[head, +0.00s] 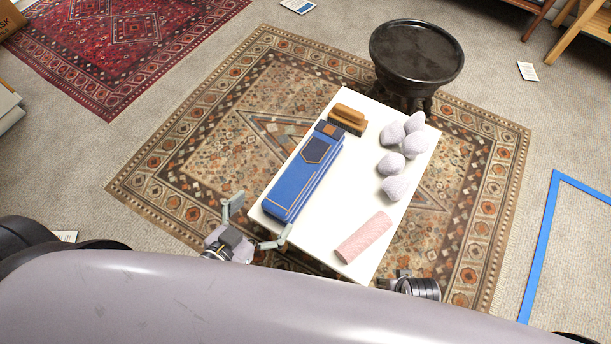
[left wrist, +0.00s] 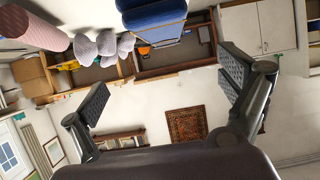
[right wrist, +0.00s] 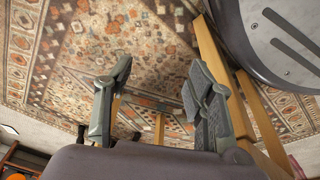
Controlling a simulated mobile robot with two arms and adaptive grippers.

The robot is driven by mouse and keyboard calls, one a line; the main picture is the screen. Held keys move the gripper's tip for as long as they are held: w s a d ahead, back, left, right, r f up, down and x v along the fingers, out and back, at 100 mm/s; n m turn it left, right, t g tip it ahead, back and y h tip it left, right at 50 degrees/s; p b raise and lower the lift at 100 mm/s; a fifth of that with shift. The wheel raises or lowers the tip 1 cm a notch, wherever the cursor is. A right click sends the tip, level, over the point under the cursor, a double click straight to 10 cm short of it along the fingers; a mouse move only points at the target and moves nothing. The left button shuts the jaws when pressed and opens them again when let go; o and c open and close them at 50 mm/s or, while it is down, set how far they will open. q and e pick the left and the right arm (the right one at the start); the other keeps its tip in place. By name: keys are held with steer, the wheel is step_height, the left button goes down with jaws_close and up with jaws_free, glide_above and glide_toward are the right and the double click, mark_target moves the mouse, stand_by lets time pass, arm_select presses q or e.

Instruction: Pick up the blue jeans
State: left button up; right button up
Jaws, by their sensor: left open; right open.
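The blue jeans (head: 303,180) lie folded into a long, narrow bundle with tan trim along the left side of a white tabletop (head: 330,225). They also show at the top of the left wrist view (left wrist: 152,14). My left gripper (head: 256,222) is open and empty at the near left corner of the table, just short of the near end of the jeans and apart from them. My right gripper (head: 402,283) is at the near right, beyond the table's edge, partly hidden by my body. In the right wrist view (right wrist: 158,82) it is open and empty, with table legs and rug behind.
A brush with a wooden back (head: 347,118) lies beyond the jeans' far end. Several pale lilac lumps (head: 395,187) and a pink cylinder (head: 364,238) are on the table's right side. A dark round stool (head: 416,55) stands past the far edge. The table's middle strip is clear.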

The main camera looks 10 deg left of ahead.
arm_select(q)
steer(key=b, duration=0.2)
glide_toward(302, 169)
steer(key=x, duration=0.3)
steer(key=shift+w+d+f, duration=0.1)
steer(key=shift+w+d, duration=0.2)
steer(key=shift+d, duration=0.1)
steer(key=shift+a+b+x, duration=0.1)
steer(key=shift+b+x, duration=0.4)
steer(key=shift+x, duration=0.6)
steer(key=shift+a+b+x, duration=0.15)
steer(key=shift+b+x, duration=0.3)
steer(key=shift+x, duration=0.7)
steer(key=shift+w+d+f, duration=0.2)
steer(key=shift+w+f, duration=0.05)
steer(key=shift+w, duration=0.3)
arm_select(e)
step_height(302, 169, up, 14)
steer(key=w, duration=0.2)
steer(key=shift+w+t, duration=0.25)
steer(key=shift+t, duration=0.15)
steer(key=shift+a+r, duration=0.1)
arm_select(q)
steer(key=c, duration=1.8)
steer(key=shift+r, duration=0.1)
